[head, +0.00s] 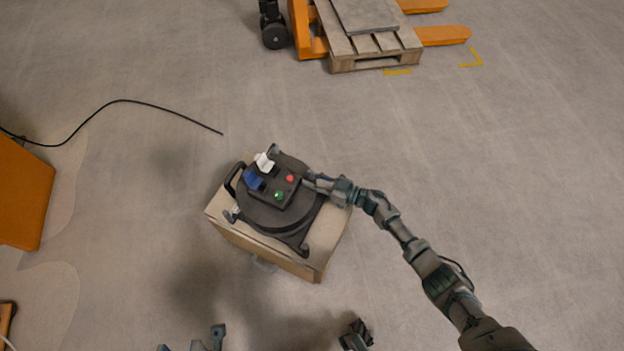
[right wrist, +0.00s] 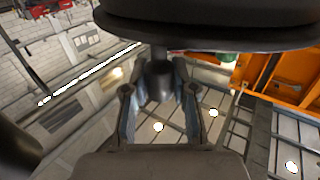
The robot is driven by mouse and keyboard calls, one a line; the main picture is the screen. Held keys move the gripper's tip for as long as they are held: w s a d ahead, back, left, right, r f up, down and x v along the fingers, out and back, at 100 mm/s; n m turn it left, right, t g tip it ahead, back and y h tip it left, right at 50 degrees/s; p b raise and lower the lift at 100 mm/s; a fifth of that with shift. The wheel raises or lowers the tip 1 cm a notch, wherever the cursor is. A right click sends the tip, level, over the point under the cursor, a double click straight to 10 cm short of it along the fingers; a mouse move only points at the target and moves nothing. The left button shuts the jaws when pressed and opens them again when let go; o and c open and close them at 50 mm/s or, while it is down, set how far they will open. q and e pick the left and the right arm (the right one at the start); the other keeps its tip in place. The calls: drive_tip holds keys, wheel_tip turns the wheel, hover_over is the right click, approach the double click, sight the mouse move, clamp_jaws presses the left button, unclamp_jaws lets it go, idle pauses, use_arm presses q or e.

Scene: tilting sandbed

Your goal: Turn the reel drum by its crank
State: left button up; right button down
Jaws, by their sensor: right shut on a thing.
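The reel drum (head: 268,212), dark and round, lies flat on a cardboard box (head: 309,262). A dark panel with a red and a green button sits on top of it. My right gripper (head: 313,181) reaches in from the right to the drum's right edge. In the right wrist view the gripper (right wrist: 161,72) is shut on the dark cylindrical crank handle (right wrist: 160,86), with a finger on each side. The drum's dark rim (right wrist: 205,30) fills the top of that view. The crank arm is mostly hidden. I cannot make out my left gripper.
An orange pallet truck (head: 306,35) with a wooden pallet (head: 372,63) stands at the back. A black cable (head: 120,101) lies on the floor at left, beside an orange cabinet (head: 22,195). The floor right of the box is clear apart from my arm.

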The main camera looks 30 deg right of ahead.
drive_tip(key=c, duration=0.9)
unclamp_jaws()
drive_tip(key=v, duration=1.2)
drive_tip(key=shift+f, duration=0.1)
